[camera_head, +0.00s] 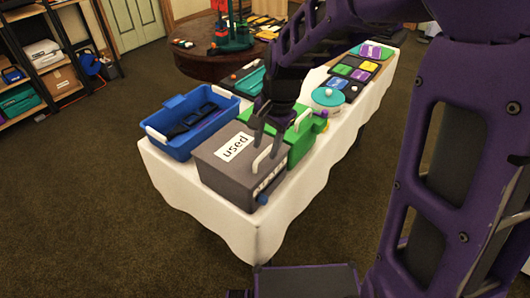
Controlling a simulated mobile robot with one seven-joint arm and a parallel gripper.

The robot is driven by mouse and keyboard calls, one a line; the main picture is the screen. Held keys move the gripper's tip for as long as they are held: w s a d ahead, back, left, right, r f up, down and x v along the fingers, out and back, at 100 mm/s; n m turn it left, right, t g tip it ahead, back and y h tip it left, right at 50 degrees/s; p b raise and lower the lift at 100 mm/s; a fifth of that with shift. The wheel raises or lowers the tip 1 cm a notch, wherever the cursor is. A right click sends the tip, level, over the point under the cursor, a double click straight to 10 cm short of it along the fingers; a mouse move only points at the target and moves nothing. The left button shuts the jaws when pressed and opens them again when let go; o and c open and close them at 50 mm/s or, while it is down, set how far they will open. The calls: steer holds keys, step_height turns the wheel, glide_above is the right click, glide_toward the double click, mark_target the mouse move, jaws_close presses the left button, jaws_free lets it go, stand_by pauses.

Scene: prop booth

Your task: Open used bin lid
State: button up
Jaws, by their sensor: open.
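The used bin (217,183) is a grey box with a white label reading "used" on its lid (222,133). It stands at the near corner of the white-clothed table. The lid lies closed on the box. A white handle (262,158) stands up from the lid's right part, and a blue knob (263,199) is on the front side. My purple arm reaches in from the right. My gripper (268,142) points down with open jaws over the lid, close to the white handle. I cannot tell if the fingers touch the handle.
A blue open tub (180,117) with dark items sits left of the bin. A green box (298,140) stands right behind it, and a teal-lidded round pot (328,97) beyond. Shelves (40,70) line the left wall. The carpet (90,200) at left is clear.

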steer(key=shift+w+a+f+b, duration=0.1)
steer(key=shift+f+b, duration=0.25)
steer(key=shift+f, duration=0.4)
jaws_close()
stand_by(1.0)
